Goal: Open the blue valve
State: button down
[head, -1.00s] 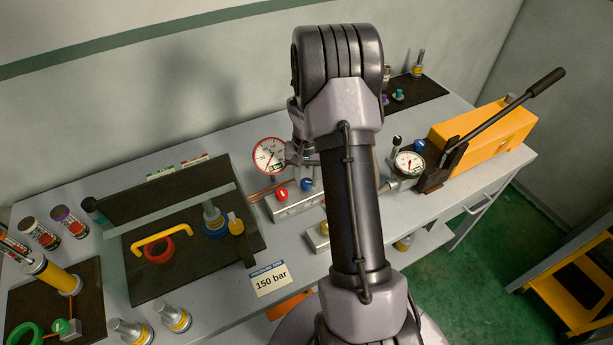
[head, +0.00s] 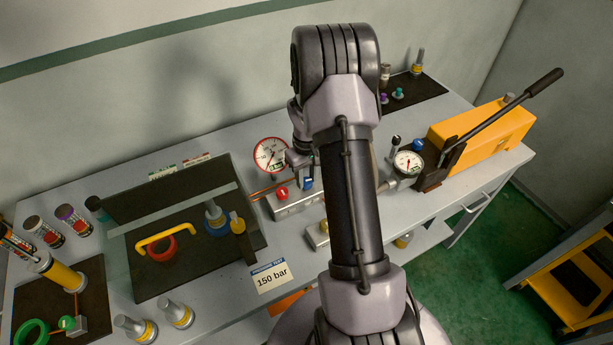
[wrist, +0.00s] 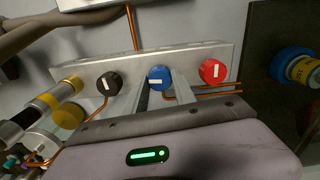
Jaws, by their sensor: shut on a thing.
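The blue valve knob (wrist: 158,78) sits on a metal valve block (wrist: 190,58), between a black knob (wrist: 109,83) and a red knob (wrist: 213,71). The white mark on the blue knob lies about level in the wrist view; the red knob's mark stands upright. My gripper (wrist: 162,84) is shut on the blue knob, with one finger on each side. In the head view my gripper (head: 304,170) is at the blue knob (head: 308,184), partly hidden by my arm. The red knob (head: 281,194) shows beside it.
A red-rimmed gauge (head: 271,155) stands behind the block, and a second gauge (head: 408,163) is to the right by the orange pump (head: 480,135). Thin copper pipes (wrist: 134,28) run close to the block. A "150 bar" card (head: 271,277) is in front.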

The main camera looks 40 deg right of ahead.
aim_at(307, 180)
dwell(0.5)
jog(key=c, duration=1)
grip_release()
notch_tip(307, 180, up, 17)
jog(key=p, duration=0.3)
jog(key=shift+r+p, duration=0.2)
jog(key=shift+p, duration=0.2)
jog(key=shift+a, duration=0.1)
